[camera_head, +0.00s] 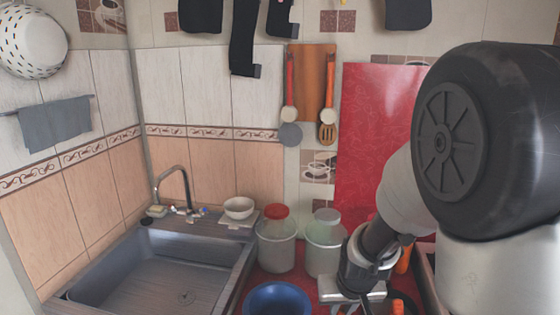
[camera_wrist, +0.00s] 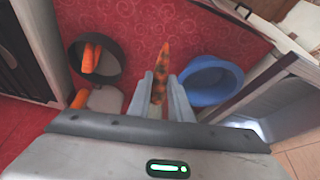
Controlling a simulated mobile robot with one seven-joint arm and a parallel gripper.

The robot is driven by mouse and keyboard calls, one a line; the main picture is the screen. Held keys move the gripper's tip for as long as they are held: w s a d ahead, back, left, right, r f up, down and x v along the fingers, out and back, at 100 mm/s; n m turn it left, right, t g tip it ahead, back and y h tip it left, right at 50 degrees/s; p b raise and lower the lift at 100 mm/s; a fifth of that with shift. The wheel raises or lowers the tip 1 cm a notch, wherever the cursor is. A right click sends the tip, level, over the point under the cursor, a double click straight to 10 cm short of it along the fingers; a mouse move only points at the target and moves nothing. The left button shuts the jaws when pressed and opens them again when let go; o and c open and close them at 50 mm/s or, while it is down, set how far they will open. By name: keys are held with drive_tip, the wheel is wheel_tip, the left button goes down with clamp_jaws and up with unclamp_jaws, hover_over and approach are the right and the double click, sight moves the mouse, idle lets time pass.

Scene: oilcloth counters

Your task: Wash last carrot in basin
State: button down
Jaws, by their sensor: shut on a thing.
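My gripper (camera_wrist: 160,85) is shut on a carrot (camera_wrist: 160,62) with dark spots, its tip pointing away from the fingers in the wrist view. The blue round basin (camera_wrist: 207,80) is just right of the gripper in that view. In the head view the basin (camera_head: 277,299) is at the bottom, left of my gripper (camera_head: 350,308), whose fingertips are mostly cut off. A dark round pan (camera_wrist: 112,75) with clean-looking orange carrots (camera_wrist: 92,57) is left of the gripper. Another carrot (camera_wrist: 80,98) lies beside a pale board (camera_wrist: 106,99).
The grey sink (camera_head: 150,268) with a faucet (camera_head: 176,182) is left of the basin. Two lidded jars (camera_head: 277,246) (camera_head: 325,250) stand behind the basin. A white bowl (camera_head: 238,208) is by the faucet. Red oilcloth (camera_wrist: 130,28) shows between the pan and basin.

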drive_tip(key=shift+p+v, duration=1.9)
drive_tip(key=shift+p, duration=0.5)
drive_tip(key=shift+w+a, duration=0.15)
drive_tip(key=shift+w, duration=0.1)
